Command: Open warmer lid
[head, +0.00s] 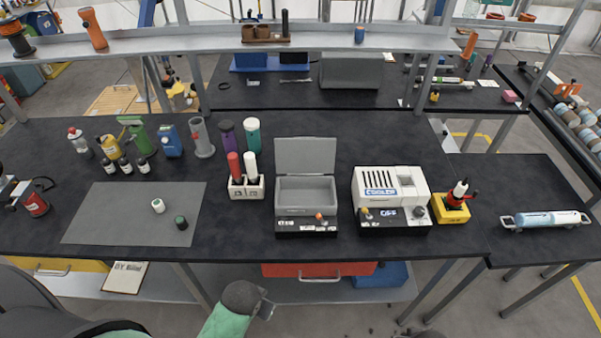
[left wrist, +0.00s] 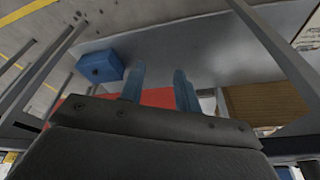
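The warmer appears to be the grey box (head: 305,192) near the middle of the black bench in the head view. Its lid (head: 305,156) stands raised at the back, and the open inside shows. A dark front panel (head: 306,227) carries an orange knob and a label too small to read. My left gripper (left wrist: 160,88) shows two blue fingers apart with nothing between them in the left wrist view. It is low, facing the area under the bench, away from the warmer. My right gripper is not in view.
A white cooler (head: 391,197) stands right of the warmer, and a rack with red and white tubes (head: 246,187) stands left. A grey mat (head: 130,213) holds two small vials. A red drawer (head: 318,269) and blue bin (head: 380,276) sit below the bench.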

